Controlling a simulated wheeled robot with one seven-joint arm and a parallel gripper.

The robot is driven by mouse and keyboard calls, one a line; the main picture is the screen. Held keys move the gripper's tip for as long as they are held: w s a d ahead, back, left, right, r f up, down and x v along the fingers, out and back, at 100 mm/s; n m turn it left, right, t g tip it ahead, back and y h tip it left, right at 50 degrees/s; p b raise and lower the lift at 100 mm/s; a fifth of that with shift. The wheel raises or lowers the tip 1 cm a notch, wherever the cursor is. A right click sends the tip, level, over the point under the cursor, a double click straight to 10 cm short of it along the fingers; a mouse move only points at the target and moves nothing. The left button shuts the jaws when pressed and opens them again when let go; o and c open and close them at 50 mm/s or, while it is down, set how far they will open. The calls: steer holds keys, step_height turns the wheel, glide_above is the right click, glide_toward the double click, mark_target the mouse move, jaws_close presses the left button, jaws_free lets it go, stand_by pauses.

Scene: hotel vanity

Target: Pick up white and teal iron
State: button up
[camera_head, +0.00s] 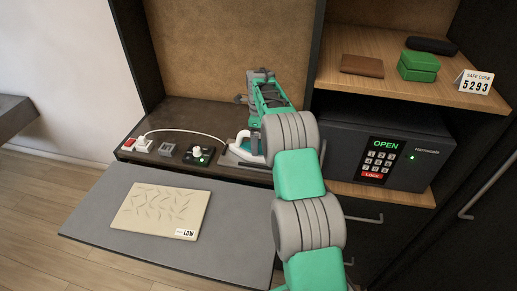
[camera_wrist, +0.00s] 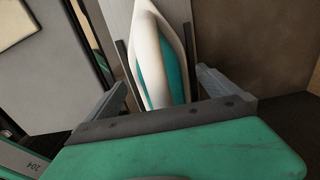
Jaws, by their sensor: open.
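The white and teal iron (camera_head: 243,142) rests on a grey stand or tray (camera_head: 232,158) on the dark counter, partly hidden by my arm in the head view. In the wrist view, the iron (camera_wrist: 152,45) lies ahead with its white and teal body running up the picture. My gripper (camera_wrist: 160,80) is open, with one finger on each side of the iron's near end. I cannot tell whether either finger touches it. The fingertips are hidden behind my arm in the head view.
A white cord (camera_head: 190,132) runs from the socket block (camera_head: 142,145) toward the iron. A small control box (camera_head: 201,154) sits left of the stand. The safe (camera_head: 412,150) stands on the right. A pull-out board (camera_head: 95,220) holds a beige pad (camera_head: 160,212) in front.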

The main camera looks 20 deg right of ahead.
step_height(320, 180, down, 4)
steer(key=shift+f+p, duration=0.2)
steer(key=shift+p, duration=0.55)
steer(key=c, duration=1.8)
steer(key=shift+w+r, duration=0.1)
steer(key=shift+r, duration=0.1)
steer(key=shift+c, duration=0.4)
